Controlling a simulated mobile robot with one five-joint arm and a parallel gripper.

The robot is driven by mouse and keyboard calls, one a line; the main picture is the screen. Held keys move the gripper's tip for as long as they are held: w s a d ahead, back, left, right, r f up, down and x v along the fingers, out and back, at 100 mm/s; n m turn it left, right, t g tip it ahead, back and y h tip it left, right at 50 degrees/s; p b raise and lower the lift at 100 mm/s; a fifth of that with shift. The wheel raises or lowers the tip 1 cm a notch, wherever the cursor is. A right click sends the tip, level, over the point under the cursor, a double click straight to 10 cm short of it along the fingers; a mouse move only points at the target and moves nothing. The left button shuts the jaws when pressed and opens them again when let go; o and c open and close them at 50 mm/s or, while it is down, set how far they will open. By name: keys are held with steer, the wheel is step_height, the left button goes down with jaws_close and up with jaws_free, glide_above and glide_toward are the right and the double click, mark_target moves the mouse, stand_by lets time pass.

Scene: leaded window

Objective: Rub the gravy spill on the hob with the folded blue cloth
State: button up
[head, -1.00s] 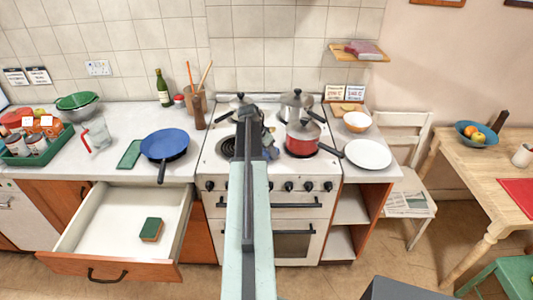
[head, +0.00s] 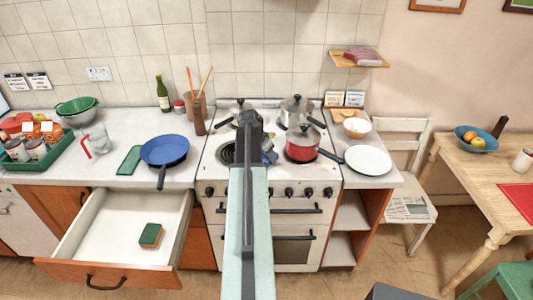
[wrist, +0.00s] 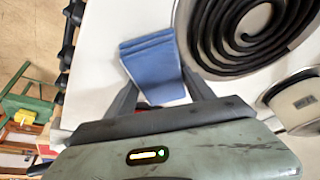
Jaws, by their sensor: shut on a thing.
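The folded blue cloth (wrist: 152,66) is between the fingers of my gripper (wrist: 156,80) in the wrist view. My gripper is shut on it, over the white top of the hob (wrist: 110,38) beside a black coil ring. I see no gravy spill in either view; my arm and the cloth hide part of the hob.
A red saucepan (head: 302,148) stands close to the right of my arm, its handle pointing right. Steel lidded pans (head: 297,108) stand at the back. A blue frying pan (head: 164,150) is on the left counter. An open drawer (head: 112,272) with a sponge (head: 150,235) juts out below.

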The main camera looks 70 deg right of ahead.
mark_target(267, 163)
steer(key=shift+s+a, duration=0.35)
steer(key=shift+a, duration=0.4)
steer(key=shift+s+a, duration=0.3)
steer(key=shift+a, duration=0.5)
steer(key=shift+s+a, duration=0.35)
steer(key=shift+a, duration=0.4)
steer(key=shift+d+r, duration=0.1)
steer(key=shift+r, duration=0.05)
step_height(267, 163, up, 6)
steer(key=p, duration=0.6)
steer(key=shift+r+p, duration=1.45)
steer(key=shift+p, duration=0.2)
